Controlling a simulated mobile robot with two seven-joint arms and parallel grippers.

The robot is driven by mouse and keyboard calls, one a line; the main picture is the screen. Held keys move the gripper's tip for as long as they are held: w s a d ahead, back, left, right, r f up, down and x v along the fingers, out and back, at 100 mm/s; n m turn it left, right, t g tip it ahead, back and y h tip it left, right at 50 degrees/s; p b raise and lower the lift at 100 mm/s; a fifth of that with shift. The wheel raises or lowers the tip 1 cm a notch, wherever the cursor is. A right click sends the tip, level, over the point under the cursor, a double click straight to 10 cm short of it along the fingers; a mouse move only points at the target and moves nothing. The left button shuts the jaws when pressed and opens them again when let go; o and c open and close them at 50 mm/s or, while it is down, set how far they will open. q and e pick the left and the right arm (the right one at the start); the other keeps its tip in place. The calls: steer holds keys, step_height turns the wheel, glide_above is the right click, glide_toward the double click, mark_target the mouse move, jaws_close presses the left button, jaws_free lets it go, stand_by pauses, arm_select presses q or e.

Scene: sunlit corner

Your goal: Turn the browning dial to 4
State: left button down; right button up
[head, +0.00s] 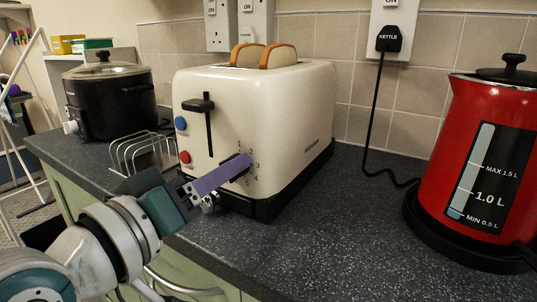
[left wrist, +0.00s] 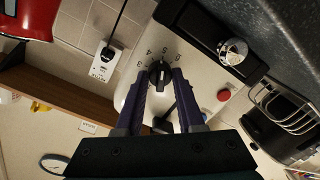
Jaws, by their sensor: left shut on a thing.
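The cream toaster (head: 285,105) stands on the dark counter with bread in its top slots. Its black browning dial (left wrist: 160,75) shows in the left wrist view, with printed numbers around it, among them 3, 4, 5 and 6. I cannot tell exactly which number the dial's mark points at. My left gripper (head: 246,164) is at the lower front of the toaster, and its purple fingers hide the dial in the head view. In the left wrist view, the left gripper (left wrist: 161,80) has one finger on each side of the dial, shut on it. My right gripper is not in view.
A red kettle (head: 455,150) stands at the right, its cord running to a wall socket (head: 388,35). A wire toast rack (head: 140,152) and a black slow cooker (head: 108,97) are at the left. The counter between toaster and kettle is clear.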

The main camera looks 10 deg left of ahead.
arm_select(q)
steer(key=n, duration=0.2)
steer(key=shift+n+p, duration=0.3)
steer(key=shift+p, duration=0.1)
steer(key=shift+n, duration=1.7)
steer(key=c, duration=0.5)
jaws_free()
steer(key=v, duration=1)
steer(key=shift+w+a+r+p, duration=0.1)
steer(key=shift+a+r+p, duration=0.05)
steer(key=shift+p, duration=0.25)
